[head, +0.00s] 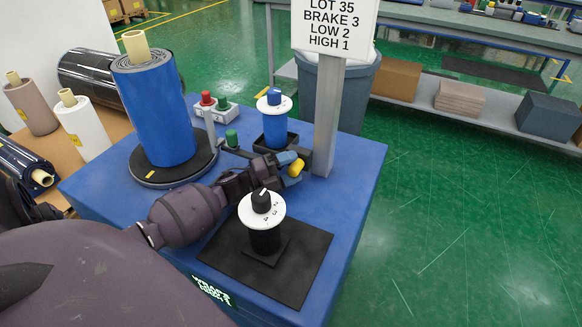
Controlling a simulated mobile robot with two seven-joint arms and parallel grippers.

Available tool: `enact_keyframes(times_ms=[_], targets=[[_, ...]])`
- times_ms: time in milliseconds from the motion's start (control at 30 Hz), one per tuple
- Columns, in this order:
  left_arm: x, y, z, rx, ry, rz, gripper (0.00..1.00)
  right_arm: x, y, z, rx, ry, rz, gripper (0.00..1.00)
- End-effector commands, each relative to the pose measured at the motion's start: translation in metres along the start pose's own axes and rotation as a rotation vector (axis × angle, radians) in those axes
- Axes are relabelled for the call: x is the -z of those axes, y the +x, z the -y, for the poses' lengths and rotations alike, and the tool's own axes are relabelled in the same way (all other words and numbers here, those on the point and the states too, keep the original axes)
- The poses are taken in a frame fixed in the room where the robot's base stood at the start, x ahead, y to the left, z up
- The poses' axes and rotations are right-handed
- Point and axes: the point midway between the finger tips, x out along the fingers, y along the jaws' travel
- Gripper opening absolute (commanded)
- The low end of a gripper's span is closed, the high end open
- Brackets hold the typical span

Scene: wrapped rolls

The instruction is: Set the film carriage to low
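A sign (333,25) reading LOT 35, BRAKE 3, LOW 2, HIGH 1 tops a grey post (327,120) on the blue machine table (349,190). What looks like the film carriage is a dark block (301,158) low at the post, partly hidden by my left gripper. A yellow handle (296,168) shows there. My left gripper (290,168) has blue-grey fingertips on either side of this handle; whether they press on it I cannot tell. A white dial with a black knob (262,201) stands nearer, its numbers small. My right gripper is out of view.
A blue wrapped roll (158,110) stands on a dark turntable (145,177). Open green floor (460,220) lies right.

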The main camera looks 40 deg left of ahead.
Motion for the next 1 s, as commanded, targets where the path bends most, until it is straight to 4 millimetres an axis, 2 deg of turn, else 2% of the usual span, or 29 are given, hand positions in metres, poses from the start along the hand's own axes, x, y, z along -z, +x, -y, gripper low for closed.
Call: enact_keyframes(times_ms=[267, 367, 700, 833, 1000], targets=[[0.0, -0.005, 0.0, 0.0, 0.0, 0.0, 0.59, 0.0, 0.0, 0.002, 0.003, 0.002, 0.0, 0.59], [0.0, -0.017, 0.0, -0.001, 0.0, 0.0, 0.59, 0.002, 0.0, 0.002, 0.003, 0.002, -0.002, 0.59], [0.0, -0.078, 0.0, -0.001, 0.0, 0.002, 0.59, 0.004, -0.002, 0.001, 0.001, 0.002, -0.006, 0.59], [0.0, -0.095, 0.0, -0.001, 0.0, 0.001, 0.59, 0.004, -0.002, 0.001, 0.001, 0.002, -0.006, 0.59], [0.0, -0.106, 0.0, -0.001, 0.001, 0.001, 0.59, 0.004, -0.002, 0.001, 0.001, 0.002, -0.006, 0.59]])
